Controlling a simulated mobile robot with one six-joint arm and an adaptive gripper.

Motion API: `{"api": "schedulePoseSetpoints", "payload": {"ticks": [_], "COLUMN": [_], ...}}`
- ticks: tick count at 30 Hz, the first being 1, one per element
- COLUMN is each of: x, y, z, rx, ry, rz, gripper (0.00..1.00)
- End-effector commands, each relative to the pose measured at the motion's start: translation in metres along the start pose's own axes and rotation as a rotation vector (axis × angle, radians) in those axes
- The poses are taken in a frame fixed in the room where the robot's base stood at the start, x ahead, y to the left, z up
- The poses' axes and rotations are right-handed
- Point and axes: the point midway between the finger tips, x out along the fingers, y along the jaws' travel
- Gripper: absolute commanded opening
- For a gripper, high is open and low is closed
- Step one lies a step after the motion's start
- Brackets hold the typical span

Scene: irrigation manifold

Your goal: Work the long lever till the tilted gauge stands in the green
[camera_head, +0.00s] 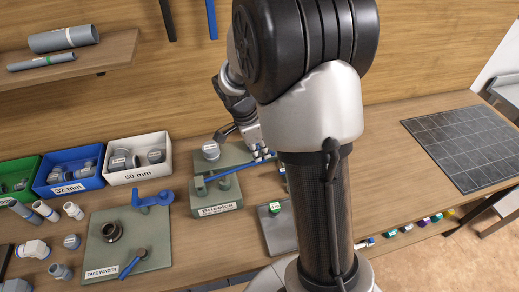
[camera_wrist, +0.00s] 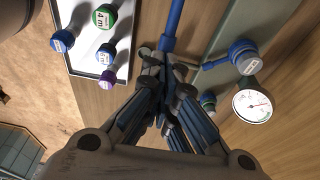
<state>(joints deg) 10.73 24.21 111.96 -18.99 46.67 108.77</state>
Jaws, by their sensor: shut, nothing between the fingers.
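The long blue lever (camera_head: 232,167) runs from a green block with a name label (camera_head: 217,208) back toward my gripper (camera_head: 262,154). In the wrist view the blue lever (camera_wrist: 174,22) ends at or beside my fingertips (camera_wrist: 168,62); I cannot tell whether they touch. The fingers are shut with nothing between them. A round white gauge (camera_wrist: 252,106) shows at the right of the wrist view, its dial turned aslant. It has a thin needle and some red marking; its exact reading is too small to tell. I cannot make out the gauge in the head view.
A blue-handled fitting (camera_wrist: 243,56) stands close to the gauge. A white tray (camera_wrist: 88,72) of coloured caps lies left of the fingers. Bins of fittings, including a white bin (camera_head: 138,172), and a tape-winder board (camera_head: 128,262) stand left. A dark gridded panel (camera_head: 465,145) lies right.

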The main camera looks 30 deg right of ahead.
Motion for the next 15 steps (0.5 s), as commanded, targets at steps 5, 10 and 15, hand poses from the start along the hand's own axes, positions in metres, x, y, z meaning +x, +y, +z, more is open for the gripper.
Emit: {"api": "schedulePoseSetpoints", "payload": {"ticks": [5,10,15], "x": [0.000,0.009,0.033], "y": [0.000,0.000,0.000], "z": [0.000,-0.001,-0.002], "rx": [0.000,0.001,0.000], "ry": [0.000,0.000,0.001], "rz": [0.001,0.001,0.002], "gripper": [0.00,0.00,0.00]}}
